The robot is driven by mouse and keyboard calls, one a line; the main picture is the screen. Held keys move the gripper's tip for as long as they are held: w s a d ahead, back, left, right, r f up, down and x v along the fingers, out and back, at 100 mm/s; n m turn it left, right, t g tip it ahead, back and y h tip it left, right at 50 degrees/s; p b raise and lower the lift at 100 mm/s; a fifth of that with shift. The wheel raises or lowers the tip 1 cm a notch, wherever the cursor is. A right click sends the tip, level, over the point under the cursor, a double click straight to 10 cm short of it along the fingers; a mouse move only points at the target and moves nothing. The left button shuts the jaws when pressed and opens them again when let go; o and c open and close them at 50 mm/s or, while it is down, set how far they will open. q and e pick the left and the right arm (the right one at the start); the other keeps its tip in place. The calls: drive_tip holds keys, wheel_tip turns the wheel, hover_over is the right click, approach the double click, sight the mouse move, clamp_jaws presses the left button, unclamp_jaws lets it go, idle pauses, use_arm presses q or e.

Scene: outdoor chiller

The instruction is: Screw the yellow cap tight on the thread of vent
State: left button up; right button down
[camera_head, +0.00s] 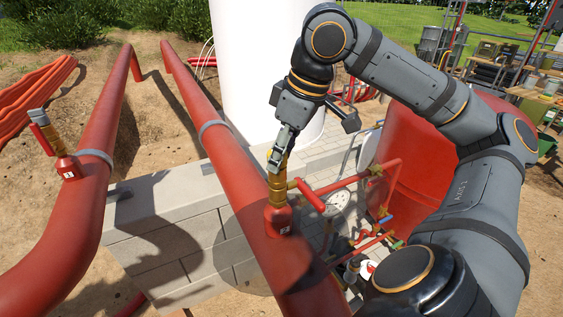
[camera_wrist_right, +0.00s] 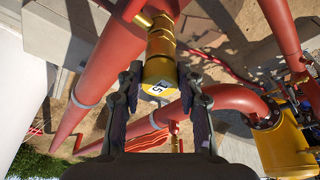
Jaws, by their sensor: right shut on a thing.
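The yellow cap (camera_wrist_right: 158,71), with a white number label on its end, sits between the two dark fingers of my right gripper (camera_wrist_right: 161,92) in the right wrist view. The cap is in line with the brass vent (camera_wrist_right: 160,42); I cannot tell how far it is on the thread, which is hidden. In the head view the vent (camera_head: 278,188) stands on a red fitting on the middle red pipe (camera_head: 235,165). My right gripper (camera_head: 277,158) is at its top, shut on the cap, which the fingers mostly cover. My left gripper is not in view.
A second brass vent (camera_head: 51,136) with a grey top stands on the left red pipe (camera_head: 105,115). A white tank (camera_head: 255,70) and a block wall (camera_head: 165,245) are close by.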

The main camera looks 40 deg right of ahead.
drive_tip(key=m+p, duration=0.1)
drive_tip(key=r+m+h+p, duration=0.1)
drive_tip(key=m, duration=0.1)
drive_tip(key=shift+s+a+r, duration=0.1)
drive_tip(key=shift+s+a, duration=0.1)
drive_tip(key=shift+w+f+b, duration=0.2)
drive_tip(key=shift+f+b, duration=0.3)
drive_tip(key=shift+f, duration=0.15)
drive_tip(key=shift+c, duration=1.5)
unclamp_jaws()
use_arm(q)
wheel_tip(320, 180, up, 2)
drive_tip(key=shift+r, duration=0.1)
use_arm(e)
drive_tip(key=shift+r, duration=0.1)
use_arm(q)
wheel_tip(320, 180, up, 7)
drive_tip(key=p, duration=0.7)
use_arm(e)
drive_tip(key=v, duration=1.2)
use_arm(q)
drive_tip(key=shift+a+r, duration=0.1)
use_arm(e)
drive_tip(key=shift+d+m, duration=0.1)
drive_tip(key=shift+m, duration=0.2)
